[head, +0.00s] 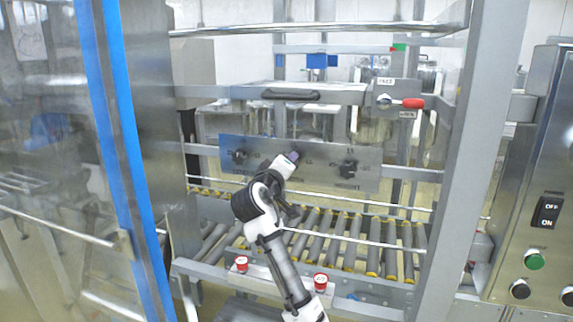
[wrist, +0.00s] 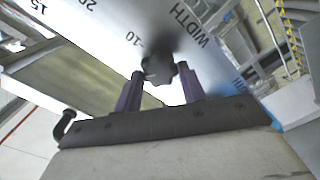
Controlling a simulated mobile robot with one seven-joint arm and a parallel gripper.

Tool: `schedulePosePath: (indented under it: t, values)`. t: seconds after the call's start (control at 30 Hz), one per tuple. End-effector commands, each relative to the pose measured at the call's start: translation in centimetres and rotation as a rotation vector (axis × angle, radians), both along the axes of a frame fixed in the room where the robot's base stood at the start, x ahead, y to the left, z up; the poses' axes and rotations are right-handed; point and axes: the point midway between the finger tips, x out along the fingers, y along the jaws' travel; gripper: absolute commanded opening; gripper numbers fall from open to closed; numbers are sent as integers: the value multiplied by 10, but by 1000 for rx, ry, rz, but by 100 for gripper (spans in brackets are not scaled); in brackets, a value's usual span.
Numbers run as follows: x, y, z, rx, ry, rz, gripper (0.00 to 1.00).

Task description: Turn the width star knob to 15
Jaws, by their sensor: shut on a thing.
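The width star knob (wrist: 158,68) is dark and lobed. It sits on the pale panel in the wrist view, with the word WIDTH to its right and the numbers 10, 20 and 15 to its left. My gripper (head: 293,156) reaches the middle of the grey panel (head: 320,178) in the head view, where it hides the knob. In the wrist view its two purple fingers stand on either side of the knob, shut on it. I cannot read which number the knob points to.
Two other dark knobs are on the panel, one at the left (head: 239,156) and one at the right (head: 347,168). A roller conveyor (head: 330,240) with metal rails lies below. Grey frame posts stand at both sides.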

Motion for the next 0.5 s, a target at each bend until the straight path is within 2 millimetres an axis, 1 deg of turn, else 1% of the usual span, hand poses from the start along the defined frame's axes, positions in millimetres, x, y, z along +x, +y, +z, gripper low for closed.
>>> schedulePosePath:
  t: [0.3,0.5]
  values:
    - [0,0,-1,-276,93,0,18]
    - [0,1,-2,-416,138,1,18]
